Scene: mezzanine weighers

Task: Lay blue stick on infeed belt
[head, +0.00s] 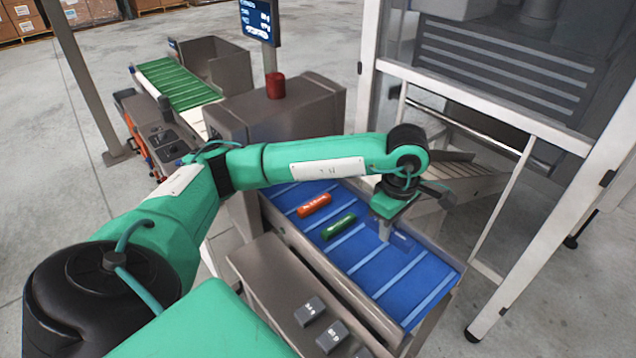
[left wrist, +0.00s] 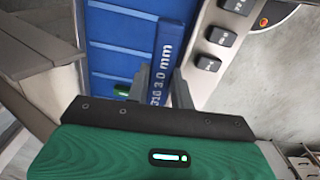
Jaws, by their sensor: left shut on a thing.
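The blue infeed belt (head: 417,292) with pale cross stripes runs across the middle of the head view. My left gripper (head: 386,230) is over the right part of this belt, pointing down. In the head view the blue stick (head: 402,241) shows only as a small dark blue piece beside the fingers. I cannot tell whether it touches the belt. My right gripper is not in view.
An orange-red stick (head: 314,205) and a green stick (head: 339,226) lie on the belt left of my gripper. A white-framed guard (head: 484,108) stands behind. Belt space toward the lower right is clear.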

